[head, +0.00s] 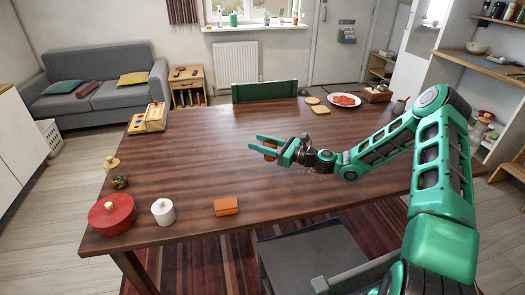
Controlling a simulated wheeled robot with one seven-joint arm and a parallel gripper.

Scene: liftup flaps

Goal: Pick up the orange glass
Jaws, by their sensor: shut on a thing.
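My gripper (256,143) is over the middle of the wooden table, with its fingers pointing left. It is shut on a small orange thing, which looks like the orange glass (270,148). The fingers and wrist hide much of the glass, so its full shape does not show. I cannot tell whether the glass touches the tabletop or is held just above it.
On the table (190,165) are a red lidded pot (112,215), a white lidded jar (163,212), an orange block (226,207), a wooden box (148,118) and a plate of red food (344,100). A green chair (264,91) stands behind. The table's middle left is clear.

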